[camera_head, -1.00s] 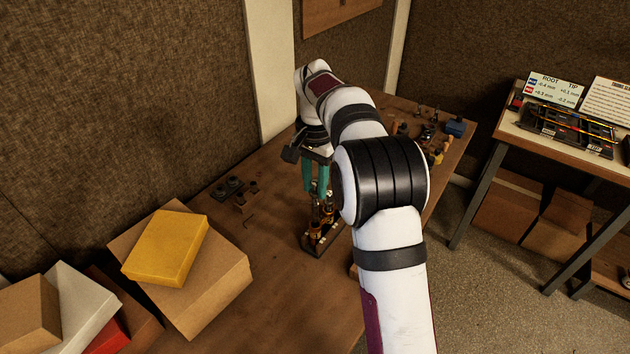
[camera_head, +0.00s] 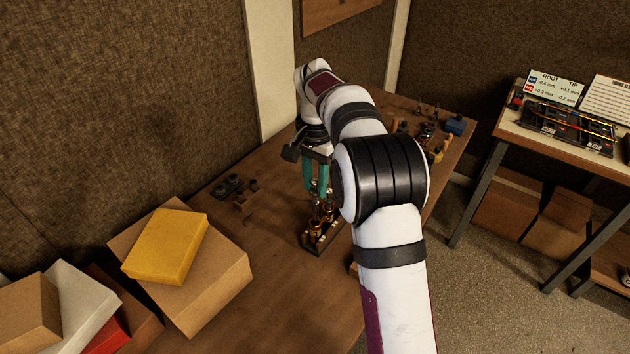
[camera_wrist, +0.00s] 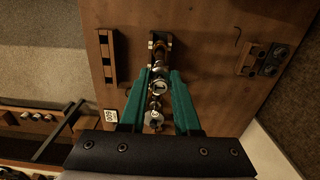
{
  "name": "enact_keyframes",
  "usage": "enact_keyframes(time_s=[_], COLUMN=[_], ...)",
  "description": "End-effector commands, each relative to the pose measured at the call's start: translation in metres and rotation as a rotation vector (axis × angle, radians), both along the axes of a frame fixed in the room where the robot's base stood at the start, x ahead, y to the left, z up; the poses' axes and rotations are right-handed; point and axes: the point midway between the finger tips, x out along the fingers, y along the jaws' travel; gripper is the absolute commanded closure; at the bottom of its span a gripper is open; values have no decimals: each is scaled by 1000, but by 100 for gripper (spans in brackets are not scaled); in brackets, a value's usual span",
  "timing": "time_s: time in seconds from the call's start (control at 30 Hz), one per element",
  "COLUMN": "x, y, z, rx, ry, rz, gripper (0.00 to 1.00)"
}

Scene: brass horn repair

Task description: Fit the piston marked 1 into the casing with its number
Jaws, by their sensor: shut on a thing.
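My gripper (camera_wrist: 160,77) has two teal fingers, seen from above in the wrist view. It is shut on a small round piston with a pale top (camera_wrist: 160,87), which I take to be the piston marked 1; its number is too small to read. Brass casings (camera_wrist: 154,104) stand in a row on a dark base, below and between the fingers. In the head view my gripper (camera_head: 317,190) is just above the brass casings (camera_head: 318,222). The casing numbers are not readable. I cannot tell whether the piston's lower end is inside a casing.
A wooden rack with slots (camera_wrist: 107,58) lies left of the casings in the wrist view. A small holder with dark round parts (camera_head: 230,186) stands left in the head view. Cardboard boxes (camera_head: 215,295) fill the bench's near left. Several small items lie at the bench's far end.

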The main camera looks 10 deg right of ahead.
Motion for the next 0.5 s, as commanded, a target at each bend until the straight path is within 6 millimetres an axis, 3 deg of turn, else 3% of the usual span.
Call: enact_keyframes(time_s=[0.5], x=[0], y=[0], z=[-13], rx=[-1], ry=[1], rz=[1], gripper=[100])
